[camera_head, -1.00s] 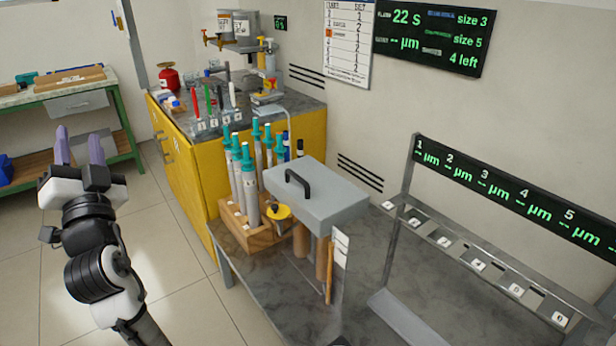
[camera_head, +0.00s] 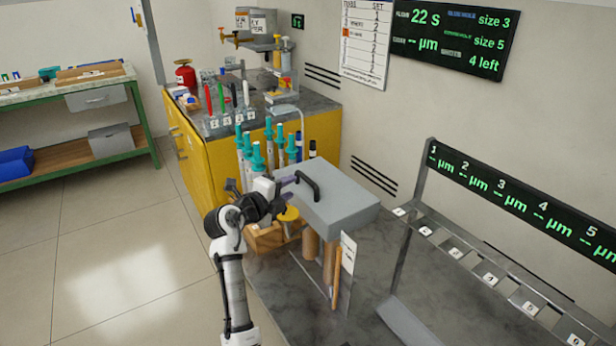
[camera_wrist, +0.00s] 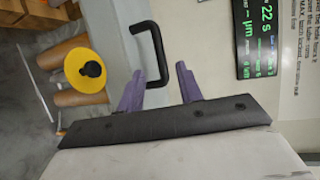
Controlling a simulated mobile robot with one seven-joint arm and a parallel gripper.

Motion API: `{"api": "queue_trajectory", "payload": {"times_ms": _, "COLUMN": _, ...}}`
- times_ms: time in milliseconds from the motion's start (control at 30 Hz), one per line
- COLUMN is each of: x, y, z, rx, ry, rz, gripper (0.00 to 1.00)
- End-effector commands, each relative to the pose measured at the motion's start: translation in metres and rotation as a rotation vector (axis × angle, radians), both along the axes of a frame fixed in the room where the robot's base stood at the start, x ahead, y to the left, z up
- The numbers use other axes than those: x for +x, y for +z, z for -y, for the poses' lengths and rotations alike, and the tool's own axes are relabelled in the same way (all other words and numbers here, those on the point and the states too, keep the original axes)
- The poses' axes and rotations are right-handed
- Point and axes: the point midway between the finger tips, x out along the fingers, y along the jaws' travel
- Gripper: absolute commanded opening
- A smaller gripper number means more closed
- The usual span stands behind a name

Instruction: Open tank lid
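My gripper (camera_head: 287,192) is at the lid's left side, close to the handle. In the wrist view the two purple fingers of my gripper (camera_wrist: 159,70) are spread apart with nothing clamped. The handle (camera_wrist: 156,50) shows at and just beyond the fingertips, its near end between them in the picture. I cannot tell whether they touch.
A yellow disc with a black knob (camera_wrist: 91,70) is beside the lid. A slotted metal rack (camera_head: 490,279) is at the right. The floor at the left is clear.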

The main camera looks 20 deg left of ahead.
Motion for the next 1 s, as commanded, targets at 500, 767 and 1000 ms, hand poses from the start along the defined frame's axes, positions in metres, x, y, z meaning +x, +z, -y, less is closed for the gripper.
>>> {"api": "queue_trajectory", "payload": {"times_ms": 500, "x": 0.081, "y": -0.014, "z": 0.021, "rx": 0.000, "ry": 0.002, "rz": 0.000, "gripper": 0.36}}
{"api": "queue_trajectory", "payload": {"times_ms": 767, "x": 0.085, "y": -0.016, "z": 0.023, "rx": 0.000, "ry": 0.002, "rz": 0.001, "gripper": 0.36}}
{"api": "queue_trajectory", "payload": {"times_ms": 1000, "x": 0.085, "y": -0.016, "z": 0.023, "rx": 0.000, "ry": 0.003, "rz": 0.000, "gripper": 0.17}}
